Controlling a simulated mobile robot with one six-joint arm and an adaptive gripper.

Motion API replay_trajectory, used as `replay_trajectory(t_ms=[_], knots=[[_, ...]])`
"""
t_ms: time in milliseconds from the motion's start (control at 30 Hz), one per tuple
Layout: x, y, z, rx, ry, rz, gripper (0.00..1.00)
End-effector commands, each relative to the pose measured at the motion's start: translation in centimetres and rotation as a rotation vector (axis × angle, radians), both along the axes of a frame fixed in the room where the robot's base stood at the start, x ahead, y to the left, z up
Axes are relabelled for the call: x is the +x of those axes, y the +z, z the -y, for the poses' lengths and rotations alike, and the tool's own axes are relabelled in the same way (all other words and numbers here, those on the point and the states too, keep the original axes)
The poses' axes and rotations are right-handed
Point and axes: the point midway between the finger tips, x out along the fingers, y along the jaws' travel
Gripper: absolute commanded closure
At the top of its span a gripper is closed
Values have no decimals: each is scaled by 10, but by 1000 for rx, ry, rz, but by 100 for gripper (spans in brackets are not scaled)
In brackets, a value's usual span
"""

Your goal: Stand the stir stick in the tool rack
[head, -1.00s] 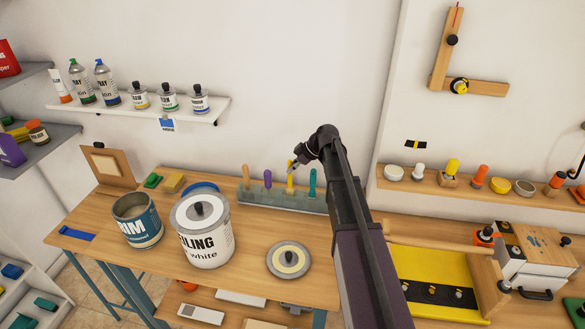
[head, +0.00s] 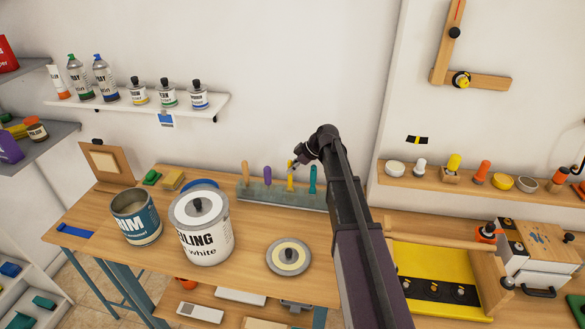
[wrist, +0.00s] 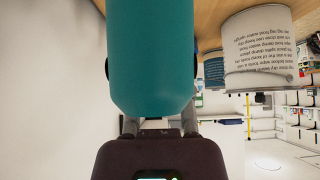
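The tool rack (head: 262,195) is a long grey block at the back of the wooden table. Several upright handles stand along it: a tan one (head: 245,173), a purple one (head: 267,176), a yellow one (head: 290,181) and a teal one (head: 313,178). I cannot tell for sure which is the stir stick. My gripper (head: 295,164) is at the top of the yellow one, close beside the teal one.
A white ceiling-paint can (head: 205,243) and a blue-labelled can (head: 137,222) stand at the table's left. A round lid (head: 289,257) lies in front of the rack. A yellow tray (head: 425,265) is right of my arm. Bare table lies between the cans and the lid.

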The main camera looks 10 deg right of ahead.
Motion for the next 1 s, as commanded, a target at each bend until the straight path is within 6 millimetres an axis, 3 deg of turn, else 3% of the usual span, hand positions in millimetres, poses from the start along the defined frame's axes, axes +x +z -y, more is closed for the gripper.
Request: replay_trajectory(t_ms=[33,67,100,567,1000], knots=[[0,0,0,0,0,0,49],[0,0,0,0,0,0,40],[0,0,0,0,0,0,39],[0,2,0,0,0,0,39],[0,28,0,0,0,0,39]])
